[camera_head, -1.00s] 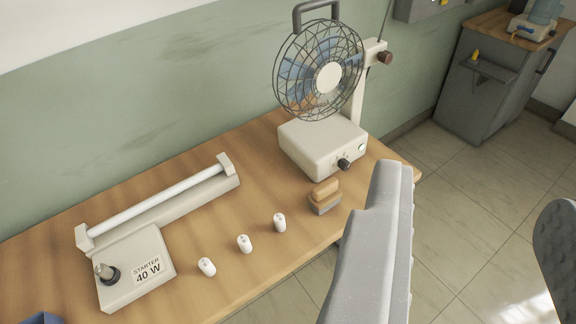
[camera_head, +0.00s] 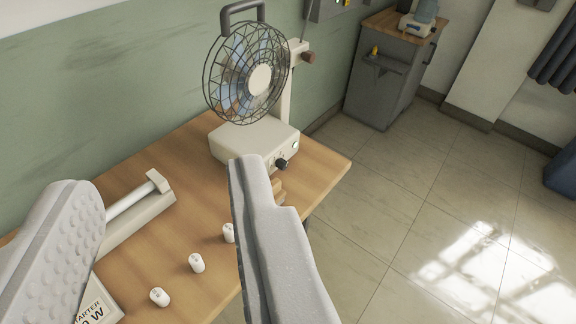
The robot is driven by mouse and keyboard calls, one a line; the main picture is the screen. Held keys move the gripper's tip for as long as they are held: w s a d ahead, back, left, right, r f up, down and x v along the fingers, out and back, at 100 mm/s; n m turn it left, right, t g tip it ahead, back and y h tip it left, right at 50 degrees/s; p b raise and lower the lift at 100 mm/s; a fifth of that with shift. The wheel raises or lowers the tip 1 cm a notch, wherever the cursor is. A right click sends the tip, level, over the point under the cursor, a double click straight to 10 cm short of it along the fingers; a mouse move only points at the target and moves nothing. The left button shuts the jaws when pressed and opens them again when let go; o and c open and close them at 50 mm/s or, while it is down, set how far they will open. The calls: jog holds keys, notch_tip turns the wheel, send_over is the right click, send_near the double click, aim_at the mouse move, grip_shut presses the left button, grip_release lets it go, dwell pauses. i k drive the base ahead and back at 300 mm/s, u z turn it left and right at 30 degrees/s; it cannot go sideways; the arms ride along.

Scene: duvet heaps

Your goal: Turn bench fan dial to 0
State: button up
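The bench fan (camera_head: 246,85) stands on the wooden bench, with a wire cage, a top handle and a cream base (camera_head: 250,137). Its black dial (camera_head: 282,163) is on the front face of the base, near the right corner; its setting is too small to read. My gripper (camera_head: 170,185) is open, with one grey finger at the left with a dimpled pad and the other in the middle. Nothing is between the fingers.
The wooden bench (camera_head: 318,165) carries a lamp tube fixture (camera_head: 140,220) and several small white cylinders (camera_head: 197,263). A grey cabinet (camera_head: 385,85) stands beyond.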

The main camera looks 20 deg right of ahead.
aim_at(281, 163)
jog(key=u, duration=0.1)
jog(key=i, duration=1)
jog(key=z, duration=0.1)
